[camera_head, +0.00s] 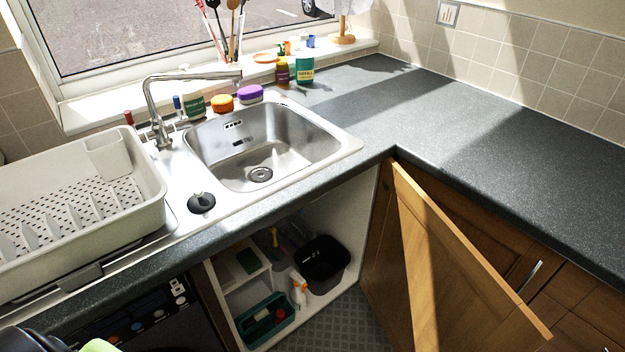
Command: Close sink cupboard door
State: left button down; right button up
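The sink cupboard door (450,262) is a wooden panel that stands wide open, swung out to the right of the cupboard opening. Its hinged side is near the worktop corner, and its free edge points to the lower right. The sink cupboard (372,215) is open below the steel sink (262,150), and its inside shows. No gripper fingers can be made out. A dark rounded shape with a lime-green piece is cut off at the bottom left corner, and I cannot tell what it is.
Inside the cupboard are a black bin (322,265), a teal caddy (265,322) and a white bottle (299,290). A dish rack (75,205) stands left of the sink. The dark worktop (480,130) at right is clear. Wooden units lie behind the door.

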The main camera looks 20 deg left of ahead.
aim_at(428, 287)
jog(key=l+u, duration=0.45)
jog(key=u, duration=0.25)
jog(key=l+u, duration=0.35)
jog(key=j, duration=0.1)
